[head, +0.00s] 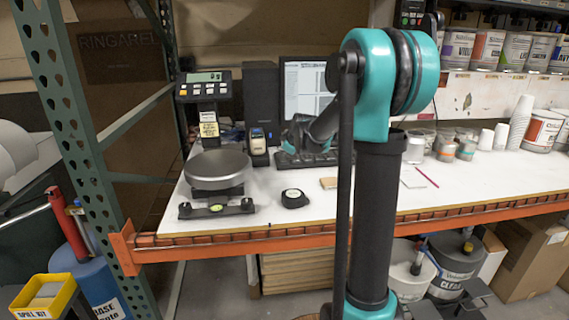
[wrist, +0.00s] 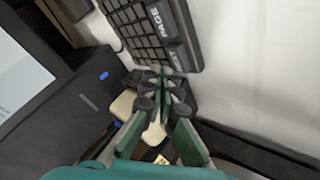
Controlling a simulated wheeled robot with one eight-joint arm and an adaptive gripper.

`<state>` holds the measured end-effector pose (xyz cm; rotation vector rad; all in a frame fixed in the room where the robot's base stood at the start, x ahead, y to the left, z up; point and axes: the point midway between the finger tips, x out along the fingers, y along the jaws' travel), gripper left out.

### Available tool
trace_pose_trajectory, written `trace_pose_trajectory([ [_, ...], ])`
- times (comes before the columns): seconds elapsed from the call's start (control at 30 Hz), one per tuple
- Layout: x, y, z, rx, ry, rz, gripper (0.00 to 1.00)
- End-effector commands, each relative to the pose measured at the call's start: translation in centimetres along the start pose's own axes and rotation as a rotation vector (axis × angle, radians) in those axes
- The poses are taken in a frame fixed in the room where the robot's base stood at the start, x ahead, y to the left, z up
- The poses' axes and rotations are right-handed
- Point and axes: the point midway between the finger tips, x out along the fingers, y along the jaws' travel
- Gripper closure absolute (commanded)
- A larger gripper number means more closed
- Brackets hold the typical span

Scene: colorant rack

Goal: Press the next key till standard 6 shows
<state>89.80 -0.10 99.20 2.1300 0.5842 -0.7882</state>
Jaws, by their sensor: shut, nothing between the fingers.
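A black keyboard (head: 305,159) lies on the white bench in front of the monitor (head: 305,88). The wrist view shows part of this keyboard (wrist: 140,28) at the top, with a large PAGE label and a key marked NEXT (wrist: 175,60), partly cut off by my fingers. My gripper (wrist: 162,76) is shut and empty, its tips by the keyboard's near edge close to the NEXT key; I cannot tell whether they touch. In the head view my arm hides much of the gripper. The screen's text is too small to read, so I cannot tell which standard shows.
A black computer tower (head: 261,92) stands left of the monitor. A small handheld instrument (head: 258,141), a scale (head: 217,168) and a black tape measure (head: 294,198) are to the left. Tins and cups stand at the right. The bench front middle is mostly clear.

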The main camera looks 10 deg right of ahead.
Motion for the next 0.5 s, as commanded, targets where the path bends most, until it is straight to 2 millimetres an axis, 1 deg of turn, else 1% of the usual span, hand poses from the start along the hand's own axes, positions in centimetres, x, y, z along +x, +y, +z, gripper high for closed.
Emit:
trace_pose_trajectory([
  [0.5,0.57,-0.43,0.43,0.0,0.0,0.0,1.0],
])
